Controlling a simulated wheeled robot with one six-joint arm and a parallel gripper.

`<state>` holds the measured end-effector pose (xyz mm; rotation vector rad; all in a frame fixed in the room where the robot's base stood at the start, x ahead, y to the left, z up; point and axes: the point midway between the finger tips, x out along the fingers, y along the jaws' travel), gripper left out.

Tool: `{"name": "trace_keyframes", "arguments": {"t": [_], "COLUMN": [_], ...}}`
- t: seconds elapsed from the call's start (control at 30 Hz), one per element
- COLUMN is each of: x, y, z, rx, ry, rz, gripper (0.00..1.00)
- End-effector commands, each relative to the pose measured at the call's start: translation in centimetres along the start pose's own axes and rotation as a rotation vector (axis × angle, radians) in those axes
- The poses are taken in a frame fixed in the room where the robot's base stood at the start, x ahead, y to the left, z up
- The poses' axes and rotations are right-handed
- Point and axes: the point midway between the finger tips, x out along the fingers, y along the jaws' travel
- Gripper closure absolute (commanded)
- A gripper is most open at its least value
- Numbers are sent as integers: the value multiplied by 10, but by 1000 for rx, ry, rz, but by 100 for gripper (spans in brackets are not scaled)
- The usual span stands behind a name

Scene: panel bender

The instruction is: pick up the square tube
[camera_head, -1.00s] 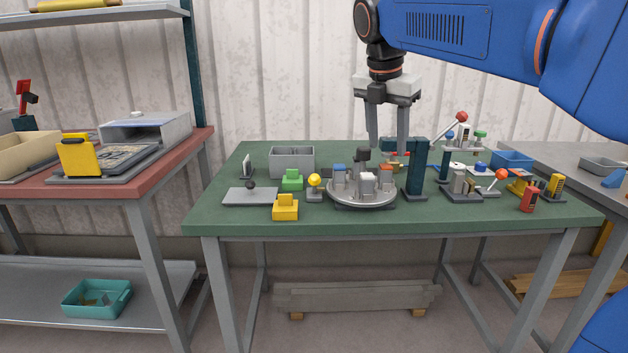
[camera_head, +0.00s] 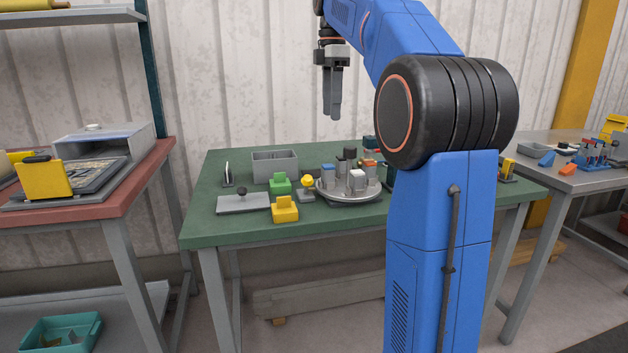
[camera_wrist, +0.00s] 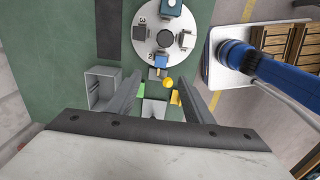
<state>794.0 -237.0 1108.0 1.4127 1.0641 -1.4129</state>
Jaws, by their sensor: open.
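A round grey turntable (camera_head: 350,198) stands on the green table and carries several small upright pieces. It also shows in the wrist view (camera_wrist: 152,28), with numbers beside its stations. A light grey blocky piece (camera_head: 357,181) stands at its front; I cannot tell for sure which piece is the square tube. A blue-topped piece (camera_head: 328,174) stands to its left. My gripper (camera_head: 332,116) hangs in the air above and behind the turntable in the head view, fingers pointing down. In the wrist view my gripper (camera_wrist: 160,80) is open, with nothing held between the fingers.
A grey bin (camera_head: 274,164), a green block (camera_head: 280,184), a yellow block (camera_head: 285,209), a yellow knob (camera_head: 307,181) and a flat grey plate (camera_head: 243,204) stand left of the turntable. My arm hides the table's right part. A red-topped bench (camera_head: 110,190) stands left.

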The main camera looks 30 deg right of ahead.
Motion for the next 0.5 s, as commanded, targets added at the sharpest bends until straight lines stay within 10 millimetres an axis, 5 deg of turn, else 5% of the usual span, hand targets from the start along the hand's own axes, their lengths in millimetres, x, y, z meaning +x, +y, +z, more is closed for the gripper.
{"name": "trace_keyframes", "arguments": {"t": [0.5], "x": [88], "y": [-1], "z": [-1], "rx": [-3], "ry": [0], "rz": [-2], "gripper": [53]}}
